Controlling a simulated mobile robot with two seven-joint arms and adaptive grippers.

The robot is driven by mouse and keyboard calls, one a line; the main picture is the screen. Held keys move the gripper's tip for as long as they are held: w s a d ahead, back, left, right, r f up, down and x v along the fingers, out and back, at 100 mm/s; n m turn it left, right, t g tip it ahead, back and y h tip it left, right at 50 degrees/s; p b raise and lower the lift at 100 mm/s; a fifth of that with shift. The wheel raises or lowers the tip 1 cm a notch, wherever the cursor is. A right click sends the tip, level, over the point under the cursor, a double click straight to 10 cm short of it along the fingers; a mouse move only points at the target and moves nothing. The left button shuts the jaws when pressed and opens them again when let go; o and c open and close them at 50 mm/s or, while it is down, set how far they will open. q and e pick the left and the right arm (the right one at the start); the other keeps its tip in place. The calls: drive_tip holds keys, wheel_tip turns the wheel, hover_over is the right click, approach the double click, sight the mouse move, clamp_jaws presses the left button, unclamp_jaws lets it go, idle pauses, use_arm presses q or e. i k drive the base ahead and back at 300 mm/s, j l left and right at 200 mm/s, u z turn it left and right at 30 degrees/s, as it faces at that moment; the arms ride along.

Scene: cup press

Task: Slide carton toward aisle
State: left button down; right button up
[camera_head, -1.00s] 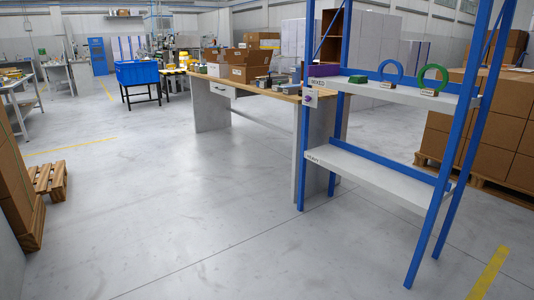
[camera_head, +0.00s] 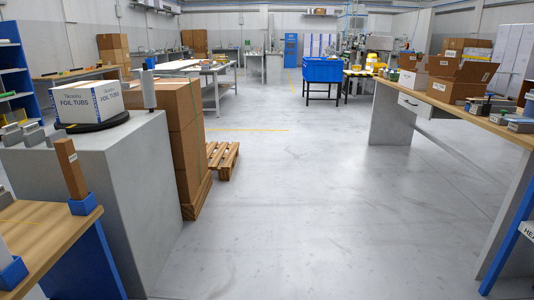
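A white carton marked "FOIL TUBS" (camera_head: 95,101) sits on a dark round plate (camera_head: 93,125) on top of a grey block-like counter (camera_head: 130,160) at the left. Its labelled face is toward me. A grey upright post (camera_head: 148,88) stands close to the carton's right side; I cannot tell whether they touch. Neither of my grippers is in view.
A wooden table (camera_head: 50,222) with an upright brown block in a blue holder (camera_head: 83,206) is at the near left. Stacked brown boxes (camera_head: 187,130) and a pallet (camera_head: 221,158) stand beyond the counter. The middle floor is clear. A workbench (camera_head: 450,119) stands at the right.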

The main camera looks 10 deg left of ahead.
sight(96, 102)
drive_tip(key=i+u, duration=0.3)
drive_tip(key=i, duration=0.5)
drive_tip(key=i+l+u, duration=0.15)
drive_tip(key=i+u, duration=0.15)
drive_tip(key=i, duration=0.5)
